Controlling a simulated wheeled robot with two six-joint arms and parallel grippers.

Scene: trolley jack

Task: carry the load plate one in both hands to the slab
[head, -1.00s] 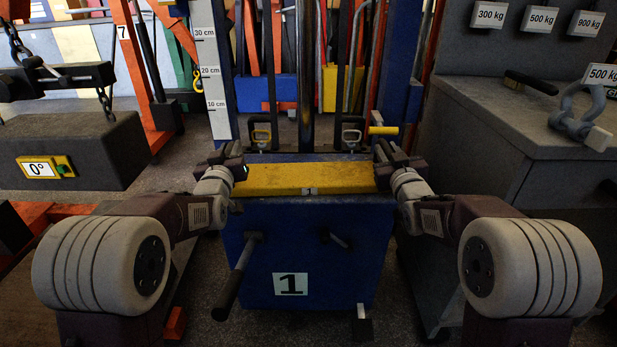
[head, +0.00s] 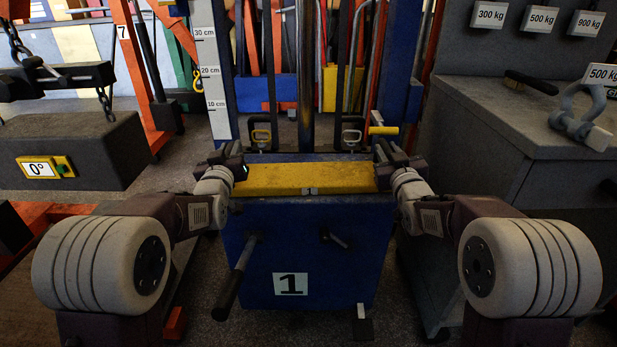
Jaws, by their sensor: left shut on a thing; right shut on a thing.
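The load plate one is a worn yellow bar (head: 305,178) with a small tag on its front edge. It lies level across the middle of the head view, just above the front of a blue body marked 1 (head: 330,265); I cannot tell whether it touches it. My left gripper (head: 236,168) is shut on the plate's left end. My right gripper (head: 384,168) is shut on its right end. The fingertips are partly hidden by the wrists. A dark grey slab (head: 95,150) with a 0° tag hangs from chains at the left.
A grey bench (head: 490,125) with a shackle (head: 580,115) and a brush (head: 531,82) stands at the right. A height scale (head: 211,75) and a metal post (head: 305,75) rise behind the plate. A dark-gripped lever (head: 235,280) sticks out in front of the blue body.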

